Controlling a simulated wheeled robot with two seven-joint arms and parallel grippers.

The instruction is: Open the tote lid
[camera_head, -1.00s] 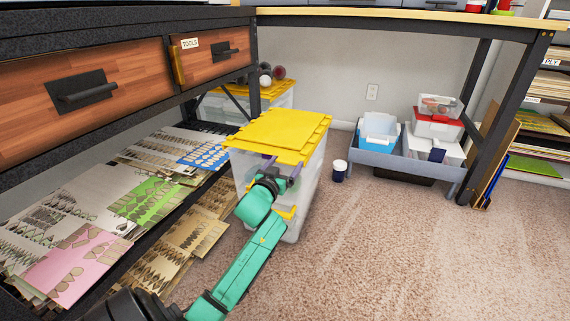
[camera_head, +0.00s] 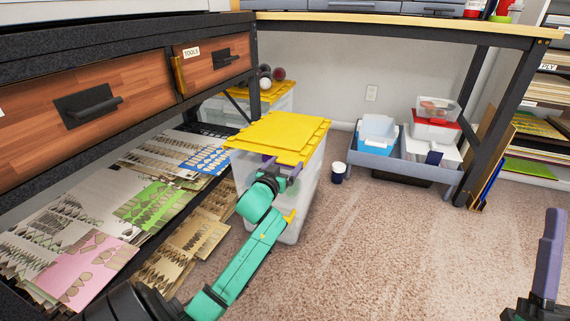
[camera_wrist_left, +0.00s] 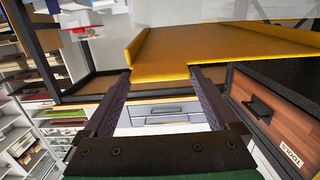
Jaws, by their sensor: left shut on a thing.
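The tote (camera_head: 306,195) is a translucent white box standing on the carpet, with a yellow lid (camera_head: 285,131) lying over its top. My left gripper (camera_head: 280,167) is at the lid's near edge, shut on it. In the left wrist view the yellow lid (camera_wrist_left: 215,50) reaches to the tips of the two purple fingers (camera_wrist_left: 160,73). My left forearm hides part of the tote's front. A purple finger of my right gripper (camera_head: 548,255) shows at the lower right, away from the tote; its opening cannot be judged.
A second yellow-lidded tote (camera_head: 272,97) stands behind. A shelf of patterned sheets (camera_head: 150,195) is to the left, below wooden drawers (camera_head: 120,90). A dark cup (camera_head: 338,172) and a grey bin (camera_head: 400,170) stand to the right. Carpet in front is clear.

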